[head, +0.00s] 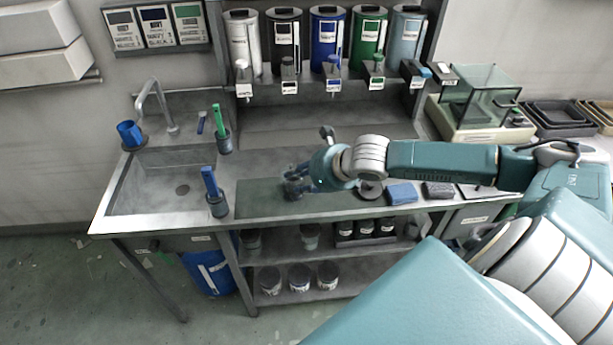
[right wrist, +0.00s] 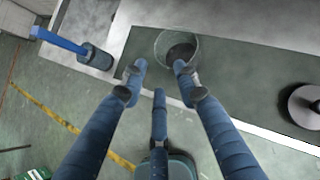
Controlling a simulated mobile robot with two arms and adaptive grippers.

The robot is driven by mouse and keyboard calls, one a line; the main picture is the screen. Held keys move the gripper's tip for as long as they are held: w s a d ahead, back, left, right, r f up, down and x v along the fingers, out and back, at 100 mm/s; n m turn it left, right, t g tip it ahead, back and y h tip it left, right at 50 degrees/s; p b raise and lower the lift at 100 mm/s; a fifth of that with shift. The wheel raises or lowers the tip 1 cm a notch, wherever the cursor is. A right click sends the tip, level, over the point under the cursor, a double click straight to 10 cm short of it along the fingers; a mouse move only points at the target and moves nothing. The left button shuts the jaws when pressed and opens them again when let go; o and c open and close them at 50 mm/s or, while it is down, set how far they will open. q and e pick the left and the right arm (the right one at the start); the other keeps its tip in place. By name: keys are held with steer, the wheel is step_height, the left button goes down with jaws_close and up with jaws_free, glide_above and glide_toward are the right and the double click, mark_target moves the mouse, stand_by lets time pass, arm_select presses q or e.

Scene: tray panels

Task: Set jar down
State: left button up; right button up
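A clear glass jar (right wrist: 178,42) with a dark bottom stands on the dark green mat (head: 255,205) at the front of the steel counter. In the head view it is largely hidden by my right gripper (head: 298,183). In the right wrist view the blue fingers of that gripper (right wrist: 160,70) are spread apart, with nothing between their tips. The jar lies just beyond the tips, more toward the right finger, which overlaps its near edge. I cannot tell whether they touch. My left gripper is not in view.
A round knobbed disc (right wrist: 305,104) lies on the mat right of the jar. A cup with a blue-handled brush (head: 217,205) stands to the left, beside the sink (head: 180,175). Blue and grey cloths (head: 402,194) lie to the right. Colored dispensers (head: 328,40) hang behind.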

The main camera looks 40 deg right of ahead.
steer(key=shift+v, duration=2.05)
steer(key=shift+a, duration=0.1)
